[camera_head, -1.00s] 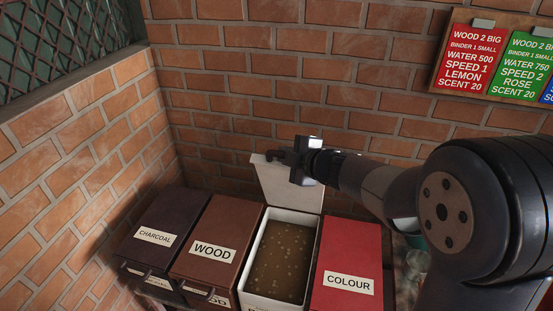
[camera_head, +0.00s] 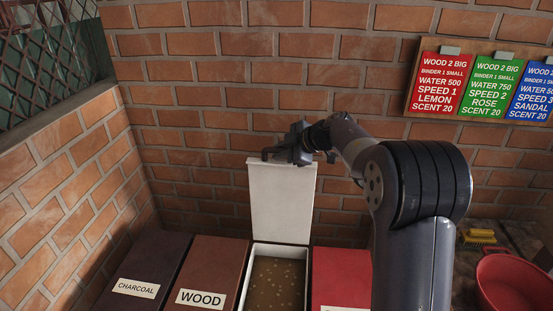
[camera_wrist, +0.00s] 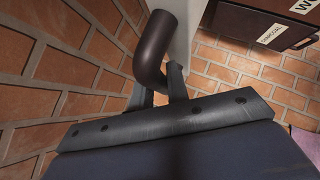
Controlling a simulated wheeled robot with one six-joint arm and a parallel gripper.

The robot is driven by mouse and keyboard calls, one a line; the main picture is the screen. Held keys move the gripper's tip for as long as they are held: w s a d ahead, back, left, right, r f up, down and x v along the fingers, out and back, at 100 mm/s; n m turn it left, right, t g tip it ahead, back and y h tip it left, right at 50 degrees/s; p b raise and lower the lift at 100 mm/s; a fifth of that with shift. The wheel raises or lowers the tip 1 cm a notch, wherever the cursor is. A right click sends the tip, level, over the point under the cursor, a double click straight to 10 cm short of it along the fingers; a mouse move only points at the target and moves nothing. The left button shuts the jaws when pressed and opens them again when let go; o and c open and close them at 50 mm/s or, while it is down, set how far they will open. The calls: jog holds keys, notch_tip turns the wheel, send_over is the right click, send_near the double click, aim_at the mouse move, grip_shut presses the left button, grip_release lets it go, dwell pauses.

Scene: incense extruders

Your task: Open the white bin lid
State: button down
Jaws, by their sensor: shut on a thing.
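The white bin lid (camera_head: 281,205) stands raised, about upright, at the back of the white bin (camera_head: 247,276). The bin's mouth is open and shows a brown speckled filling. My gripper (camera_head: 288,153) is at the lid's top edge. In the wrist view my gripper (camera_wrist: 158,88) is shut on a dark curved handle (camera_wrist: 154,45), with the white lid (camera_wrist: 186,30) right beside it. The fingertips are partly hidden by the handle and the gripper body.
A brown WOOD bin (camera_head: 212,265) and a dark CHARCOAL bin (camera_head: 150,265) stand to the left, both lids closed. A red bin (camera_head: 340,268) stands to the right, partly behind my arm. Brick walls close off the back and left. A red basin (camera_head: 510,285) is at far right.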

jog(key=w+m+g, duration=0.1)
jog(key=w, duration=0.6)
jog(key=shift+w+d+f+g, duration=0.25)
jog(key=shift+w+g, duration=0.05)
jog(key=shift+g, duration=0.1)
jog(key=c, duration=1.4)
grip_release()
jog(key=shift+o, duration=0.2)
jog(key=shift+f, duration=0.1)
jog(key=b+v, duration=0.1)
jog(key=v, duration=1)
jog(key=shift+r, duration=0.2)
